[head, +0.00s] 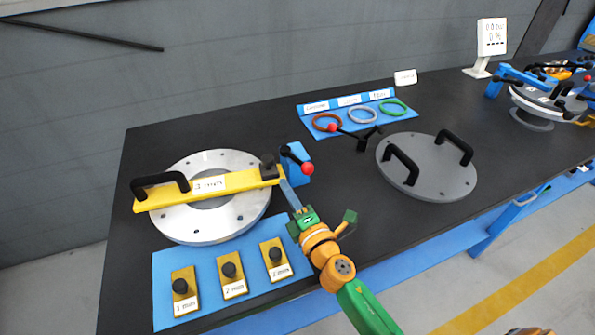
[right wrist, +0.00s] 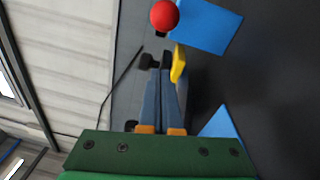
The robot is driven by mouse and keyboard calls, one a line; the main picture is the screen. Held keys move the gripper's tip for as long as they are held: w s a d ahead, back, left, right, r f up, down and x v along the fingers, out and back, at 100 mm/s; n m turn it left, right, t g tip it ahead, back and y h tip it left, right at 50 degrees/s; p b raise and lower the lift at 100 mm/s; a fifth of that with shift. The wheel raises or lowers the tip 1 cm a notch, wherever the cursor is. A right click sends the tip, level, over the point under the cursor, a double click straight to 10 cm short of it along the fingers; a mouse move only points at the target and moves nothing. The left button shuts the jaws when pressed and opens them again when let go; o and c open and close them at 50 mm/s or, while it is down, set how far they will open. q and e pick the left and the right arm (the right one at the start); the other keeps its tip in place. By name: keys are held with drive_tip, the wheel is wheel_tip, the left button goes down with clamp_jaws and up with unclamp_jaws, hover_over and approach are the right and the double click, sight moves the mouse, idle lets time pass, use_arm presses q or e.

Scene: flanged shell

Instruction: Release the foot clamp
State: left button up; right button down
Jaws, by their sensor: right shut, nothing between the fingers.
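The clamp is a blue block (head: 295,170) with a black lever ending in a red ball knob (head: 307,168). It stands at the right end of a yellow bar (head: 222,188) marked "3 mm", which lies across a silver flanged ring (head: 205,228). A black pad sits on the bar's end beside the block. My right gripper (head: 285,184) is shut and empty, its fingertips close to the bar's end, just below the knob; contact cannot be told. In the right wrist view, the red knob (right wrist: 165,15) and blue block (right wrist: 207,22) are ahead of the fingers (right wrist: 164,75).
A blue mat (head: 205,310) with three yellow gauge pieces lies in front of the ring. A grey lid (head: 430,175) with two black handles lies to the right.

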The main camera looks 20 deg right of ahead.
sight(301, 161)
drive_tip(key=shift+w+a+r, duration=0.1)
drive_tip(key=shift+w, duration=0.9)
drive_tip(key=d, duration=0.2)
drive_tip(key=shift+w+d+r+p, duration=0.25)
drive_tip(key=shift+w+d+p, duration=0.05)
drive_tip(key=shift+w+p, duration=0.1)
drive_tip(key=shift+w+d+r, duration=0.1)
drive_tip(key=shift+d, duration=0.5)
